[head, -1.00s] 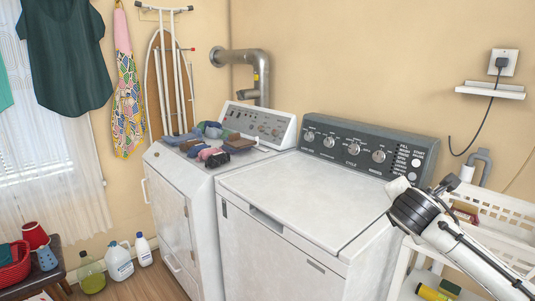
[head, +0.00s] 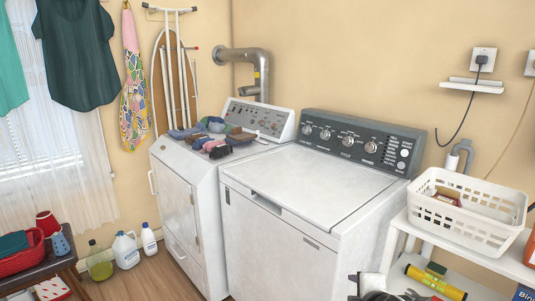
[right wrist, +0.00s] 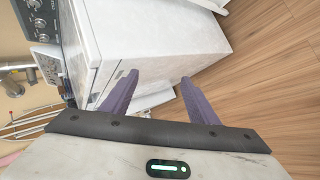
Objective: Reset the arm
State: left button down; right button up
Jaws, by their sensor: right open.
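My right gripper (right wrist: 157,92) shows in the right wrist view. Its two purple fingers are apart with nothing between them. Beyond them are a white appliance and the wooden floor. In the head view, a dark and light part of my right arm (head: 372,285) shows at the bottom edge, in front of the white shelf unit. The fingers cannot be made out there. My left gripper is not in view.
A white basket (head: 470,212) sits on the shelf unit at right. Bottles (head: 126,251) stand on the floor at left.

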jog(key=s+a+f+m+y, duration=0.1)
jog(key=s+a+f+m, duration=0.1)
jog(key=s+f, duration=0.35)
jog(key=s+a+f+m+g+y, duration=0.1)
jog(key=s+a+f+m, duration=0.1)
jog(key=s+f+m, duration=0.3)
jog(key=s+a+f+y, duration=0.1)
jog(key=s+a+f, duration=0.25)
jog(key=s, duration=0.35)
jog(key=s+d+f+m, duration=0.1)
jog(key=s+f+m, duration=0.1)
jog(key=s+m, duration=0.2)
jog(key=s+d+f+m, duration=0.2)
jog(key=s+m, duration=0.2)
jog(key=s, duration=0.6)
jog(key=shift+s+f, duration=0.3)
jog(key=shift+f, duration=0.05)
